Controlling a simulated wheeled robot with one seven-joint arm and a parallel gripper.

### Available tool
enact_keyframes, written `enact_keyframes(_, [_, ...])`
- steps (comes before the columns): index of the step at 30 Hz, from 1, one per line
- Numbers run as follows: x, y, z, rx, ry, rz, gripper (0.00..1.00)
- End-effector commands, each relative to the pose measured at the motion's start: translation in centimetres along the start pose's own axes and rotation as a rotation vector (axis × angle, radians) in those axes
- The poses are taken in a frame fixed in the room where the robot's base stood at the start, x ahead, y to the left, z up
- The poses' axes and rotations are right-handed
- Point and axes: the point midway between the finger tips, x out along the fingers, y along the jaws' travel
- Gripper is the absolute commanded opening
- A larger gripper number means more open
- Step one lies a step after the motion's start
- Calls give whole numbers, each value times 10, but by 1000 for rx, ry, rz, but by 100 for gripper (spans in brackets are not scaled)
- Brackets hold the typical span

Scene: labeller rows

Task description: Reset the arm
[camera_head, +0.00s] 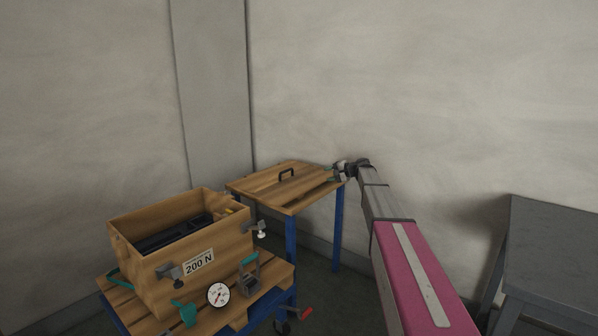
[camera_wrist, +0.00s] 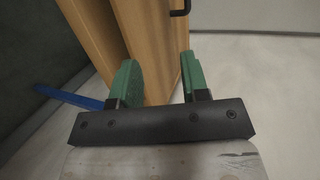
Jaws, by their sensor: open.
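My arm (camera_head: 385,215) reaches from the lower right of the head view to the right rear of a small wooden-topped table. My gripper (camera_wrist: 160,78) is open, with two green fingers apart and nothing seen held between them. In the head view the gripper (camera_head: 338,173) is small and partly hidden at the table's right edge. In the wrist view wooden boards (camera_wrist: 150,30) lie beyond the fingers; I cannot tell whether the fingers touch them.
The table top (camera_head: 265,186) has a black handle (camera_head: 286,174) and blue legs (camera_head: 291,235). Front left, a wooden box (camera_head: 215,248) marked 200 N stands on a slatted blue-framed cart, near a round dial (camera_head: 218,294). A grey table (camera_head: 550,240) stands at right. Walls are behind.

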Motion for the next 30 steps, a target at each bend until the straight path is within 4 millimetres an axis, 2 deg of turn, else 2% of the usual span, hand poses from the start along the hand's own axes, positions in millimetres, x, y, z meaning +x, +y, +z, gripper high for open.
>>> enact_keyframes(1, [0, 7, 9, -5, -3, 15, 42])
enact_keyframes(11, [-3, 52, 53, -45, -14, 129, 42])
enact_keyframes(17, [-10, 96, 99, -89, -29, 247, 42])
enact_keyframes(20, [-18, 128, 132, -121, -43, 331, 42])
enact_keyframes(23, [-32, 167, 177, -164, -64, 445, 42])
enact_keyframes(26, [-51, 209, 226, -218, -93, 576, 42])
enact_keyframes(30, [-87, 261, 292, -296, -139, 762, 42])
